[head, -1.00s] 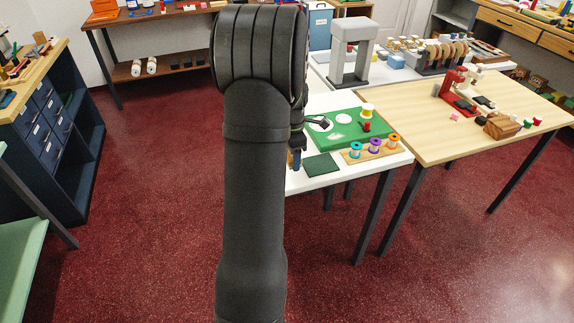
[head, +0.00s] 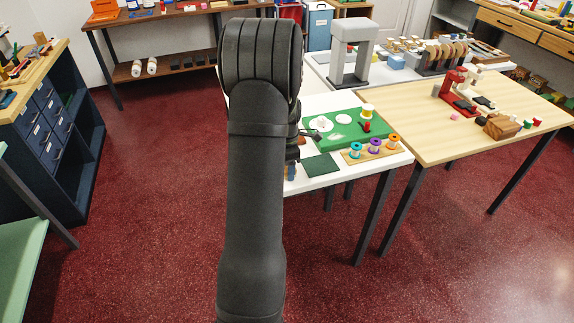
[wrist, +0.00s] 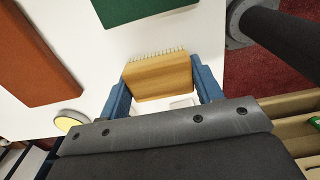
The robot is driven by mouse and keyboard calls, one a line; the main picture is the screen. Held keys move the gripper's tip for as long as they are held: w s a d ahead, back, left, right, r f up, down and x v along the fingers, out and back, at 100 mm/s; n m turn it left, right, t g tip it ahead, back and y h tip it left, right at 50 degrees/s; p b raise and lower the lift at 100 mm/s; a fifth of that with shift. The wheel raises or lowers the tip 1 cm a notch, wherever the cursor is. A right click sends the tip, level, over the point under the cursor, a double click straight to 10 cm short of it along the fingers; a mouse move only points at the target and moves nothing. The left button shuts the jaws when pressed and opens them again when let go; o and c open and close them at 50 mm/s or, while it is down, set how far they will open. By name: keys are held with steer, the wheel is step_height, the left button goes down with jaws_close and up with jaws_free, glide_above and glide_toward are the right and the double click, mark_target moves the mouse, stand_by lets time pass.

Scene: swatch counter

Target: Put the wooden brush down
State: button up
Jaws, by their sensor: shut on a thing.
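The wooden brush (wrist: 158,78) is a light-brown block with a row of short pale bristles along its far edge, in the middle of the wrist view. My gripper (wrist: 163,88) has its blue fingers on either side of the block and is shut on it. The white counter (wrist: 105,75) lies beneath; I cannot tell whether the brush touches it. In the head view my arm hides the brush and most of my gripper; only a blue finger (head: 291,172) shows at the counter's near edge.
A dark green pad (head: 322,165) lies just beyond the brush. An orange-brown block (wrist: 38,58) and a round yellow-topped thing (wrist: 70,121) are at left in the wrist view. A green mat (head: 350,138) and a rack of thread spools (head: 374,153) are further right.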

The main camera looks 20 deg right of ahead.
steer(key=shift+s+a+f, duration=0.1)
steer(key=shift+s+f, duration=0.05)
steer(key=shift+f, duration=0.4)
steer(key=o, duration=1.1)
steer(key=shift+f, duration=0.1)
steer(key=shift+s, duration=0.1)
step_height(320, 180, up, 14)
steer(key=shift+w+f, duration=0.2)
steer(key=shift+w, duration=0.05)
step_height(320, 180, down, 12)
steer(key=shift+r, duration=0.15)
